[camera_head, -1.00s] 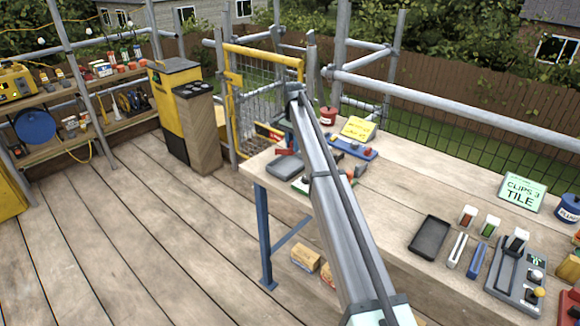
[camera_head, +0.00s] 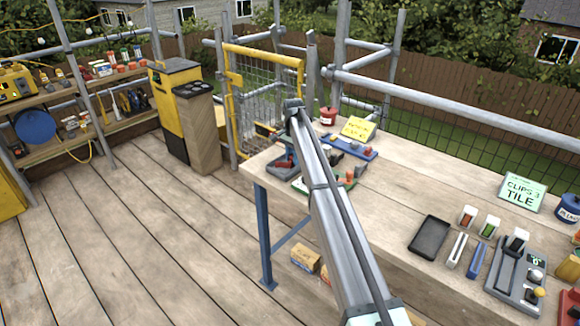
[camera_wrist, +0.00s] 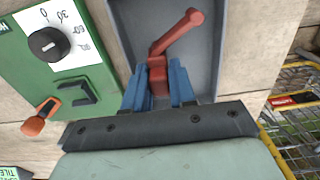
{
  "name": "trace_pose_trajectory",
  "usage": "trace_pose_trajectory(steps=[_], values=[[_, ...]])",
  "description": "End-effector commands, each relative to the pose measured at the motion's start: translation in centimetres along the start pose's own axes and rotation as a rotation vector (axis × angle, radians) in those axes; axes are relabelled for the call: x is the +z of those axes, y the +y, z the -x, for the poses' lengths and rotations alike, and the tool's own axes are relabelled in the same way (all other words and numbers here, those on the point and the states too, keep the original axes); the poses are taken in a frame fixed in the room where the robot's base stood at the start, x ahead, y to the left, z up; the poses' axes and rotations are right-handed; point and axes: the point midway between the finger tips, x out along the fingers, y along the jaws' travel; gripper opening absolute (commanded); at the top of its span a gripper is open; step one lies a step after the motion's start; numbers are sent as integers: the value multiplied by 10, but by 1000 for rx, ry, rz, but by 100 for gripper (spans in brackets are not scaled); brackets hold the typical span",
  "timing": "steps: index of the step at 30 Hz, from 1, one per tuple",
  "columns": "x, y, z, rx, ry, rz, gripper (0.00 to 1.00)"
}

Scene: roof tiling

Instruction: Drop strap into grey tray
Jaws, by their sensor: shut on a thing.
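My gripper (camera_wrist: 159,88) has its blue fingers shut on a red strap (camera_wrist: 178,36) in the wrist view. The strap has a blocky end between the fingers and a bent arm reaching up and right. Behind it is the grey tray (camera_wrist: 228,20), and the strap lies over its floor; I cannot tell whether it touches. In the head view, the grey tray (camera_head: 276,171) is at the bench's left end, with the red strap (camera_head: 284,162) showing within its outline. My gripper is not clear in the head view, with my arm in front.
A green panel with a black dial (camera_wrist: 47,44) and an orange-handled part (camera_wrist: 37,122) lie left of the tray in the wrist view. A black tray (camera_head: 429,238) is farther right. The bench middle is clear.

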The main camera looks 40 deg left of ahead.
Motion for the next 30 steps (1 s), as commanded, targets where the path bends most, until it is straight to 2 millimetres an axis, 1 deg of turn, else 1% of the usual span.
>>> trace_pose_trajectory(steps=[2, 3, 9, 12, 19, 22, 26, 30], values=[[0, 0, 0, 0, 0, 0, 6], [0, 0, 0, 0, 0, 0, 28], [0, 0, 0, 0, 0, 0, 47], [0, 0, 0, 0, 0, 0, 55], [0, 0, 1, 0, 0, 0, 55], [0, 0, 5, -1, 1, 0, 55], [0, -1, 20, -2, 1, 0, 55], [-1, -1, 45, -2, 2, 0, 55]])
